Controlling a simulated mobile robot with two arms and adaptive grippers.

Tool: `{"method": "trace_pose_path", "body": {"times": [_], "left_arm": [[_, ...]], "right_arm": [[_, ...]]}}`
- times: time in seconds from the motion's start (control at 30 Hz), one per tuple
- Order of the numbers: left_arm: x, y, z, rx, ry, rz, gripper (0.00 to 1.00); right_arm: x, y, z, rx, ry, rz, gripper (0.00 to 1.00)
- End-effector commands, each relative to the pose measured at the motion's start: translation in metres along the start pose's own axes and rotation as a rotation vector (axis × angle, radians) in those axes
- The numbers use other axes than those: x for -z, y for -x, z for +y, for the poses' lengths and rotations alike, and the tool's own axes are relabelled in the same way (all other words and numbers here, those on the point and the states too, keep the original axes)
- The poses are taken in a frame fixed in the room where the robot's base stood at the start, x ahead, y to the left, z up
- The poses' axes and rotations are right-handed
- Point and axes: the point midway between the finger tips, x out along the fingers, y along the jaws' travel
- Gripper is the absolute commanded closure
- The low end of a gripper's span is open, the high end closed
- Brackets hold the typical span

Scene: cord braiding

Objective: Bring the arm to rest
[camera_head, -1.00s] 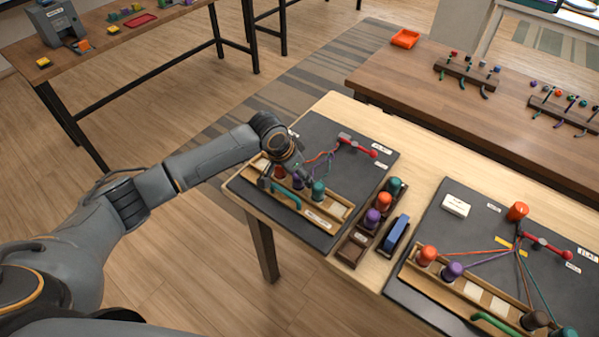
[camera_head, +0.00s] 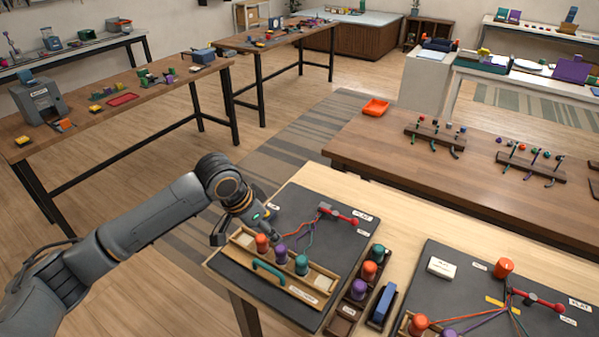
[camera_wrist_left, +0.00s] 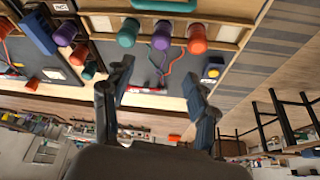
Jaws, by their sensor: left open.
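My left arm (camera_head: 150,215) comes in from the left in the head view. Its gripper (camera_head: 246,234) hangs over the back left part of the near board (camera_head: 230,268), close to the wooden rack (camera_head: 290,287). The rack holds an orange spool (camera_head: 262,243), a purple spool (camera_head: 280,254) and a teal spool (camera_head: 301,265). In the left wrist view the two fingers (camera_wrist_left: 160,75) are spread with nothing between them. The same spools show beyond the fingertips, apart from them: teal (camera_wrist_left: 128,33), purple (camera_wrist_left: 162,36) and orange (camera_wrist_left: 197,39). My right gripper is out of view.
Thin cords run from the spools to a red-handled clamp (camera_head: 337,214). A tray of spare spools (camera_head: 358,288) and a blue block (camera_head: 382,305) stand right of the board. A second board (camera_head: 470,268) lies further right. Open floor (camera_head: 150,165) lies left of the table.

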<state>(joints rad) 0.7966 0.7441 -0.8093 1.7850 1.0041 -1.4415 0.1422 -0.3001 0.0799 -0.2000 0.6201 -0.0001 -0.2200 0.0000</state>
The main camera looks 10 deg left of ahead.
Motion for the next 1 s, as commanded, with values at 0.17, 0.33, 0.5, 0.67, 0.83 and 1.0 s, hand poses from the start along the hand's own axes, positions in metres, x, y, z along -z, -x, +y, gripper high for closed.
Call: {"method": "trace_pose_path", "body": {"times": [0.17, 0.33, 0.5, 0.67, 0.83, 1.0], "left_arm": [[-0.006, -0.009, 0.013, -0.013, -0.013, 0.0, 0.42], [-0.029, -0.037, 0.067, -0.054, -0.052, 0.02, 0.42], [-0.063, -0.054, 0.121, -0.074, -0.033, 0.062, 0.42], [-0.104, -0.056, 0.151, -0.058, 0.053, 0.082, 0.42], [-0.155, -0.048, 0.163, 0.001, 0.178, 0.06, 0.42], [-0.199, -0.038, 0.163, 0.066, 0.274, 0.016, 0.42]], "right_arm": [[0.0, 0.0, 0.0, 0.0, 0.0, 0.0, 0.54], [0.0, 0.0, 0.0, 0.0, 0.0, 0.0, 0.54], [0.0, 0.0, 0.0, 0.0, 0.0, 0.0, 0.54], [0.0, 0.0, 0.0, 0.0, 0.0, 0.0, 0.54], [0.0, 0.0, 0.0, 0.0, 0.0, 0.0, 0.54], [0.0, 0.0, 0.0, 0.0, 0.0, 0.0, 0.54]]}}
